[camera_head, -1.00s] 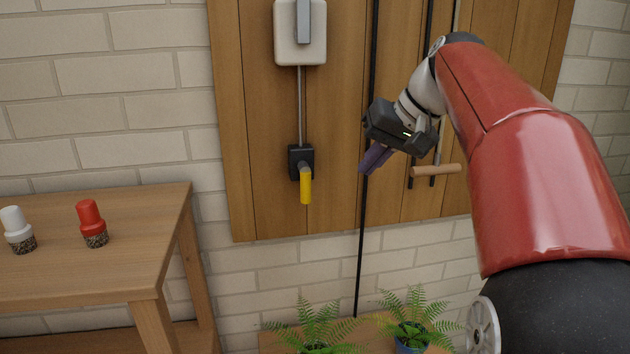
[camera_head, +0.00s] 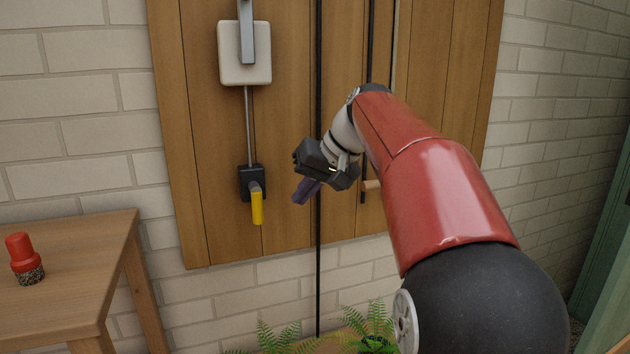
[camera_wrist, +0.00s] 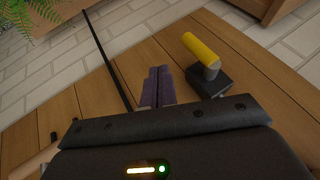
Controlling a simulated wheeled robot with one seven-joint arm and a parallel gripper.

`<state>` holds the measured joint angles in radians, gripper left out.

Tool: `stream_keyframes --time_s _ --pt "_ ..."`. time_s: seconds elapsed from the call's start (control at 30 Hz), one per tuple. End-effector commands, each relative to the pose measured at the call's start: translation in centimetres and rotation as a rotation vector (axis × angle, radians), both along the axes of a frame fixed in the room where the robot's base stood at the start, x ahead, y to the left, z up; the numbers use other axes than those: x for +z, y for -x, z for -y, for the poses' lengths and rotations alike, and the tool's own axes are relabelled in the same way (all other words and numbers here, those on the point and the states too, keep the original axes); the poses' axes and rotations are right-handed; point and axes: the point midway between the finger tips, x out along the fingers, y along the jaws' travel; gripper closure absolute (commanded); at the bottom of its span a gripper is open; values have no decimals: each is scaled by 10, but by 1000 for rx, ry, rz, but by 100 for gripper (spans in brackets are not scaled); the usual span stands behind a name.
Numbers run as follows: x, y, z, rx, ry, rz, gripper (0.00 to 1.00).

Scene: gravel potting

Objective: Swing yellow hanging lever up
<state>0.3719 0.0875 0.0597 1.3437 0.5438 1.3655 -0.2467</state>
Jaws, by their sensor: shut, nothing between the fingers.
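The yellow lever (camera_head: 257,206) hangs down from a black pivot block (camera_head: 251,182) on the wooden wall panel. In the wrist view the yellow lever (camera_wrist: 201,50) sticks out from the black block (camera_wrist: 209,80), just right of my fingers. My gripper (camera_head: 303,192) is to the right of the lever in the head view, apart from it. Its two purple fingers are shut against each other with nothing between them, as the wrist view shows (camera_wrist: 159,84).
A white box (camera_head: 245,53) with a grey handle sits above the block, joined to it by a thin rod. A black vertical rod (camera_head: 318,270) runs behind my gripper. Ferns (camera_head: 370,325) stand below. A wooden table (camera_head: 75,245) with a red-capped shaker (camera_head: 24,258) is at left.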

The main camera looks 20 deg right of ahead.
Motion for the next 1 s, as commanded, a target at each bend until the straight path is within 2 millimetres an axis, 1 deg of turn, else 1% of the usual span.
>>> stream_keyframes --time_s 0.03,0.13,0.17,0.23,0.4,0.57,1.0 --pt "-11 -5 -5 2 -1 -3 100" --pt "-26 -14 -12 2 0 -4 100" --pt "-22 -14 -19 5 1 1 100" --pt "-21 -16 -30 4 1 1 100" --pt "-22 -20 -46 1 2 1 100" --pt "-22 -20 -50 0 1 0 100" --pt "-23 -20 -50 0 -17 0 100"
